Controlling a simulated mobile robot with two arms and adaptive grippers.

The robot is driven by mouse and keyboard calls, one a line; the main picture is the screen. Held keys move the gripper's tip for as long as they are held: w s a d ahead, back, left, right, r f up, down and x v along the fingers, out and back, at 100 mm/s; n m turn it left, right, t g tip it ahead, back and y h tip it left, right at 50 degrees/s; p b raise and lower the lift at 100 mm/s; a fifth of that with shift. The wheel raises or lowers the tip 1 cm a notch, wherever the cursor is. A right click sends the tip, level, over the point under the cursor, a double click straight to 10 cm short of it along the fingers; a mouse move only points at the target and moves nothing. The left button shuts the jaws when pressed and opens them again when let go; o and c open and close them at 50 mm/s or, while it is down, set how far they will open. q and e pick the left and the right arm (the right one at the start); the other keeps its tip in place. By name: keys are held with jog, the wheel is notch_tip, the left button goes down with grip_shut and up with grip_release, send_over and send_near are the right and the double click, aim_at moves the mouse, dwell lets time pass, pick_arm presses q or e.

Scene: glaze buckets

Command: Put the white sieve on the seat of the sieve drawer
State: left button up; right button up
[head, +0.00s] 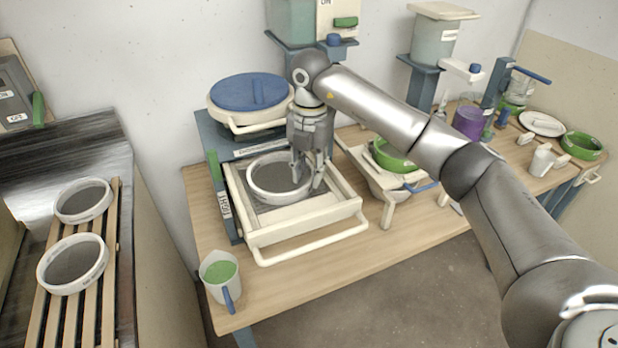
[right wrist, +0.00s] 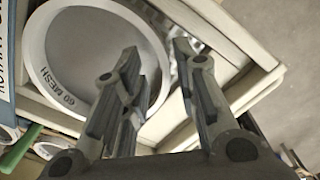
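A white sieve (head: 279,178) with a grey mesh lies in the pulled-out sieve drawer (head: 310,209). It looks flat; the seat under it is hidden. My right gripper (head: 307,180) points down at the sieve's right rim. In the right wrist view its fingers (right wrist: 156,50) are apart, one over the inside of the ring and one outside it. No contact with the rim can be made out. My left gripper is not in view.
Two more white-rimmed sieves (head: 73,263) (head: 84,201) lie on a slatted wooden rack at left. A blue-lidded bucket (head: 250,92) stands above the drawer. A jug of green glaze (head: 219,274) stands at the front left table corner. A green bowl (head: 400,157) is to the right.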

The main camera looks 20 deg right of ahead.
notch_tip(320, 180, up, 10)
jog(key=b, duration=0.1)
jog(key=shift+b, duration=0.4)
jog(key=shift+s, duration=0.1)
